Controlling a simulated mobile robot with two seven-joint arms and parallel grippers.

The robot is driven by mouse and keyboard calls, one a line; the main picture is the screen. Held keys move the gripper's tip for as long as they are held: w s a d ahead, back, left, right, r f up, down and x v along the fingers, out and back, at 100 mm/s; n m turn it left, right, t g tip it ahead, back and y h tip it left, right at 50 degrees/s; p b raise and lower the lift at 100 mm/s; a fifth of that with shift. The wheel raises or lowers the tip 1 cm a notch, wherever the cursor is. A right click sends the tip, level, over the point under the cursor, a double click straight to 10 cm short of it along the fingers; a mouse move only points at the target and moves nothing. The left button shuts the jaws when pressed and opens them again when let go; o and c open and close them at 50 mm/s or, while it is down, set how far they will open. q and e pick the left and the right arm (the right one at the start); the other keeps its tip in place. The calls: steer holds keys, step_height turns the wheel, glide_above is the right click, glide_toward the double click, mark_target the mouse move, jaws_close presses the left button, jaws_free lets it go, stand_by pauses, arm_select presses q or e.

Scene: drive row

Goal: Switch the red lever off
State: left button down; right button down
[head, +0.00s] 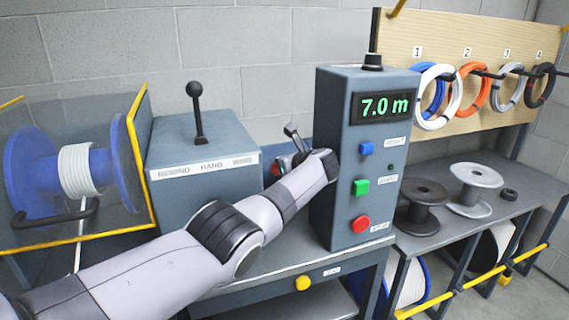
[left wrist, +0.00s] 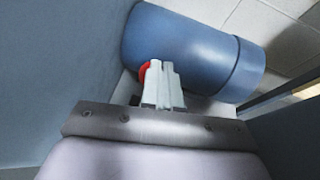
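A small red part (head: 276,169) shows just left of my left forearm's far end, between the grey rewind box and the control box; I cannot tell its full shape. In the left wrist view a red piece (left wrist: 143,72) peeks out at the left side of my left fingers, against a blue cylinder (left wrist: 185,50). My left gripper (left wrist: 163,68) has its two pale fingers side by side with no clear gap. The fingers cover most of the red piece, and I cannot tell whether they touch it. In the head view the left fingers are hidden. My right gripper is not in view.
The control box (head: 338,210) with blue, green and red buttons stands close right of my left wrist. The rewind box (head: 200,160) with its black-knobbed lever (head: 197,115) stands left. Spools (head: 420,205) stand on the right bench.

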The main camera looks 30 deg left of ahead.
arm_select(q)
steer(key=shift+a, duration=0.2)
step_height(320, 180, up, 20)
steer(key=p, duration=0.1)
steer(key=shift+d, duration=0.2)
stand_by(0.7)
